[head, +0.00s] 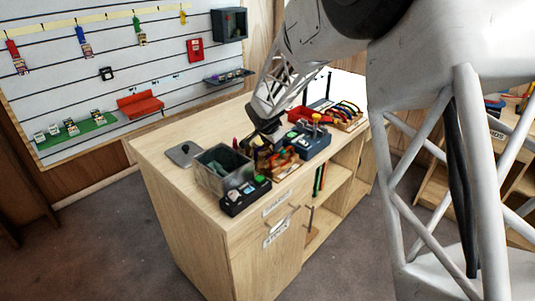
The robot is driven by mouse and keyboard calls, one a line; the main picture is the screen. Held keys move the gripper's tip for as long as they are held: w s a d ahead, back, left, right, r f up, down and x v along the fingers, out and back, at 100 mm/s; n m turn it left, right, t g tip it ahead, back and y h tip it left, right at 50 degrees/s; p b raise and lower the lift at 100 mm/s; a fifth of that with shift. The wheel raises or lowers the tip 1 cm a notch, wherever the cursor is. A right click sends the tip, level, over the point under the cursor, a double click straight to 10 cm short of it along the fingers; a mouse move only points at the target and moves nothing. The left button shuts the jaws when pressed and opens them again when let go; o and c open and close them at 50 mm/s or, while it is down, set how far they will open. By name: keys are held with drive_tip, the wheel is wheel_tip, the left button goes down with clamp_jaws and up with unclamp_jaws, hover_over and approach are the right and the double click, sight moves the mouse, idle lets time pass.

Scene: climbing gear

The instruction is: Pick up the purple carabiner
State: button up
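I cannot make out the purple carabiner for certain. A tiny reddish-purple thing (235,143) stands behind the clear bin, too small to identify. My gripper (266,138) is low over the wooden counter, pointing down at a wooden rack (285,158) with dark and coloured pieces. Its fingertips are dark and blend into the items there, so I cannot tell whether they are open, shut or touching anything. What lies directly behind and under the gripper is hidden.
The counter (160,147) also carries a clear bin (211,181), a black tray (240,203), a blue-grey box (310,145), a flat grey plate (183,153) and a far rack of coloured gear (347,116). Its left end is mostly free. A slatted wall (100,80) holds hanging gear.

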idle(0.4)
clamp_jaws()
drive_tip(key=shift+r, duration=0.1)
drive_tip(key=shift+r, duration=4.9)
drive_tip(key=c, duration=0.6)
unclamp_jaws()
clamp_jaws()
